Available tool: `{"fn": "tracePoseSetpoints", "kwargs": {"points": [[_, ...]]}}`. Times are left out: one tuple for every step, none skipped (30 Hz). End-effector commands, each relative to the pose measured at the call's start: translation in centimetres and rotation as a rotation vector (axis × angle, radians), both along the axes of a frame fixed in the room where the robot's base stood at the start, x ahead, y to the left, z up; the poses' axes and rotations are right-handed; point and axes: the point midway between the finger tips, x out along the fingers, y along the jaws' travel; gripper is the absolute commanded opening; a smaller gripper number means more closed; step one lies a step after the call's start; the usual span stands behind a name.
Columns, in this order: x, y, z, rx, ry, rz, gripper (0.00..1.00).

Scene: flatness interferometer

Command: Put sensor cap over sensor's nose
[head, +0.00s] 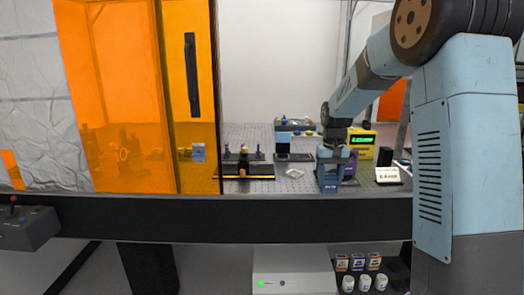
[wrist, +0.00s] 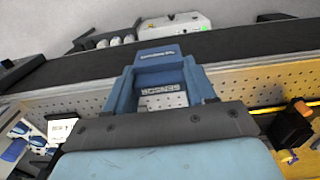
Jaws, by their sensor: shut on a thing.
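My gripper (head: 329,172) is low over the optical table, right of the middle in the head view. It is shut on a blue piece with a small printed label (head: 328,187), which I take for the sensor cap. In the wrist view, my gripper (wrist: 163,78) holds this blue piece (wrist: 165,55) near the table's front edge. The cap's underside and any gap to the table are hidden. A small black mount with an orange part (wrist: 297,112) stands to the side; it also shows on a rail in the head view (head: 243,168). I cannot tell which thing is the sensor.
A purple item (head: 351,170) is close right of my gripper, with a yellow box with a green display (head: 362,143) behind it. A white sign (head: 388,175) is farther right. Orange panels (head: 125,100) stand at left. A small white item (head: 295,173) lies left of my gripper.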

Motion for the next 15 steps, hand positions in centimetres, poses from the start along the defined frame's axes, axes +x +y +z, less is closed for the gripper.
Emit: {"fn": "tracePoseSetpoints", "kwargs": {"points": [[-0.3,-0.1,-2.7,0.000,0.010,-0.002,0.35],[-0.4,-0.2,-4.3,0.000,0.011,-0.003,0.35],[-0.5,-0.2,-6.3,0.000,0.012,-0.004,0.35],[-0.7,-0.3,-7.9,0.000,0.012,-0.005,0.35],[-0.7,-0.3,-9.2,0.000,0.011,-0.006,0.35],[-0.8,-0.4,-11.1,0.000,0.010,-0.007,0.35],[-0.8,-0.5,-12.3,0.000,0.009,-0.007,0.35],[-0.9,-0.5,-13.6,0.000,0.010,-0.008,0.35],[-0.9,-0.6,-15.1,0.000,0.009,-0.009,0.35],[-1.0,-0.6,-16.2,0.000,0.009,-0.010,0.35],[-1.0,-0.6,-17.4,0.000,0.008,-0.010,0.35],[-1.1,-0.7,-18.8,0.000,0.008,-0.011,0.35],[-1.2,-0.7,-19.9,0.000,0.008,-0.012,0.35],[-1.2,-0.8,-20.9,0.000,0.008,-0.013,0.35],[-1.3,-0.8,-22.2,0.000,0.007,-0.013,0.35]]}}
